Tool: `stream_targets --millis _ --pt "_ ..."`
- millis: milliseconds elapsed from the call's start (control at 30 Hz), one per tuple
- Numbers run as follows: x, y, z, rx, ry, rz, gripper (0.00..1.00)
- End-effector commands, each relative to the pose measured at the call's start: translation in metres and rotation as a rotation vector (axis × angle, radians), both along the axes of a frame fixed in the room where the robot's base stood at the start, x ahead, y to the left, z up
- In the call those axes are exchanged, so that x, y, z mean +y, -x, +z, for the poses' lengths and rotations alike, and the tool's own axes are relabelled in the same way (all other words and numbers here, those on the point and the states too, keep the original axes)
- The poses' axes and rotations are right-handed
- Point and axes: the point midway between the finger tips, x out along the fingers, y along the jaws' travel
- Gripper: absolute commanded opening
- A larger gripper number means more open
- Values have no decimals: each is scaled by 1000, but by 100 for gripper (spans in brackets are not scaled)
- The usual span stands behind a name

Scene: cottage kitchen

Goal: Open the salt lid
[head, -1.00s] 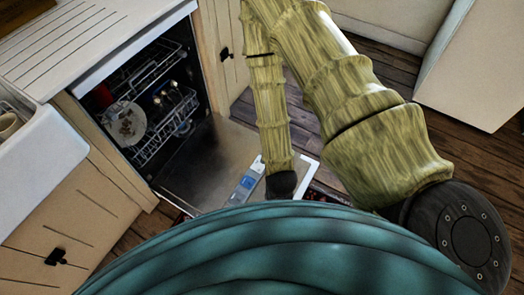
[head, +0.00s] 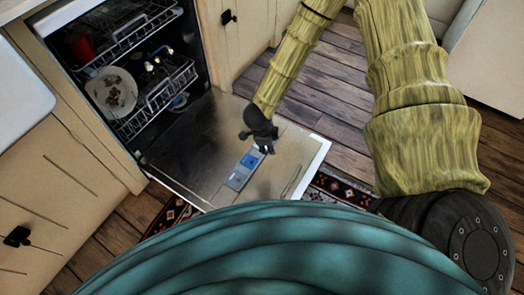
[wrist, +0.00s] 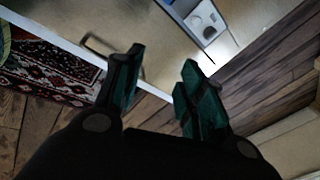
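The open dishwasher door (head: 205,150) lies folded down, its inner face up. A grey dispenser panel (head: 240,178) with a blue part (head: 251,160) is set in it. The wrist view shows this panel (wrist: 208,38) at the top, with a round pale cap (wrist: 196,21) and blue at the upper edge. I cannot tell whether that cap is the salt lid. My gripper (head: 268,148) is over the door, close to the panel's far end. In the wrist view my gripper (wrist: 160,72) has its two fingers apart with nothing between them.
The dishwasher racks (head: 160,95) are pulled partly out, with a dirty plate (head: 112,92) and a red item (head: 80,46). A thin wire-like handle (wrist: 100,45) shows by the door edge.

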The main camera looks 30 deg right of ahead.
Motion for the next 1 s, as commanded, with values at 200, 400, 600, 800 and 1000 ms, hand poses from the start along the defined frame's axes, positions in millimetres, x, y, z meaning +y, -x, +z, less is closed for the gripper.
stream_targets --millis 200,400,600,800,1000 --pt "-12 -35 -33 -46 -68 -381 40" --pt "-21 -65 -48 -69 -144 -726 40" --pt "-27 -89 -55 -71 -220 -1021 40" --pt "-30 -102 -54 -63 -265 -1183 40" --pt "-30 -105 -56 -60 -275 -1220 40"
